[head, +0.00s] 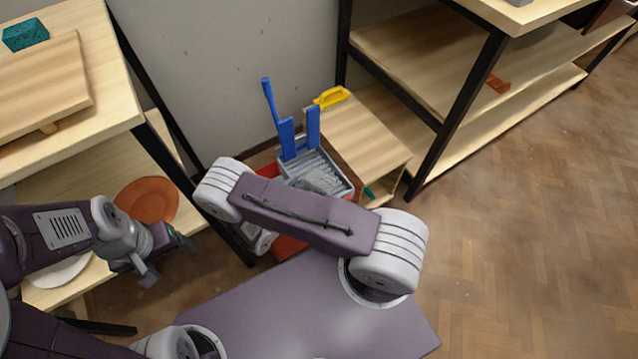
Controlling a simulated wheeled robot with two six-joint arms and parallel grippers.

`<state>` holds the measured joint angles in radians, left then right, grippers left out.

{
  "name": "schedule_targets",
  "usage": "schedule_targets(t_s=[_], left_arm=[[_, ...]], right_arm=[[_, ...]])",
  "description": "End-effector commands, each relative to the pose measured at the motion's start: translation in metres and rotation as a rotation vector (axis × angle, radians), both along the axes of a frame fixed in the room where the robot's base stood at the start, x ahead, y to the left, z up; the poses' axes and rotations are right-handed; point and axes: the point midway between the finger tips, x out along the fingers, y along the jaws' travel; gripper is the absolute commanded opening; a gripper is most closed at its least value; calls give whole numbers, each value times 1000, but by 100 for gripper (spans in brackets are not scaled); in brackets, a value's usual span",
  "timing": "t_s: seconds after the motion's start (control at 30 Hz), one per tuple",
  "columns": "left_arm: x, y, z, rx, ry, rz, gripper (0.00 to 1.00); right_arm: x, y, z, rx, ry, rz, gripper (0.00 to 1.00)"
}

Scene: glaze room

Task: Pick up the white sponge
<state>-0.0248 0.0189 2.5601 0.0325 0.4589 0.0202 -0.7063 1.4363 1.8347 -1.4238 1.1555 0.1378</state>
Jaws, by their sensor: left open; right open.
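I cannot make out a white sponge in the head view. The only sponge-like block I see is a teal one (25,35) on the top of the left table. My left gripper (168,261) is open and empty, in front of the left table's lower shelf, near a terracotta plate (148,199) and a white plate (62,272). My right arm's purple link (305,215) crosses the middle of the view; its gripper is hidden behind it.
A wooden board (45,85) lies on the left table. A shelving unit (415,60) stands right. Floor at right is clear.

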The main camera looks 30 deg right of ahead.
Motion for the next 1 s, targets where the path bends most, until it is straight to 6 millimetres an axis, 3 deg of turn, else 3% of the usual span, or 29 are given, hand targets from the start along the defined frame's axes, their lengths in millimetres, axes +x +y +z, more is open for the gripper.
schedule_targets(t_s=[0.1, 0.23, 0.37, 0.6, 0.63, 0.8, 0.87, 1.0], left_arm=[[0, 0, -5, 0, 0, 0, 77], [0, 0, -23, 0, 0, 0, 77], [0, 0, -27, 0, 0, 0, 77], [0, 0, -26, 0, 0, 0, 77], [0, 0, -26, 0, 0, 0, 77], [0, 0, -26, 0, 0, 0, 77], [0, 0, -26, 0, 0, 0, 77], [0, 0, -26, 0, 0, 0, 77]], right_arm=[[2, -5, -4, 0, 0, -2, 100], [13, -24, -18, 0, -1, -6, 100], [22, -39, -21, -1, -1, -4, 100], [24, -41, -20, 1, -1, 1, 100], [24, -42, -20, 0, -1, 0, 97], [24, -41, -20, 0, -1, 0, 50], [24, -41, -20, 0, -1, 0, 42], [24, -41, -20, 0, -1, 0, 41]])
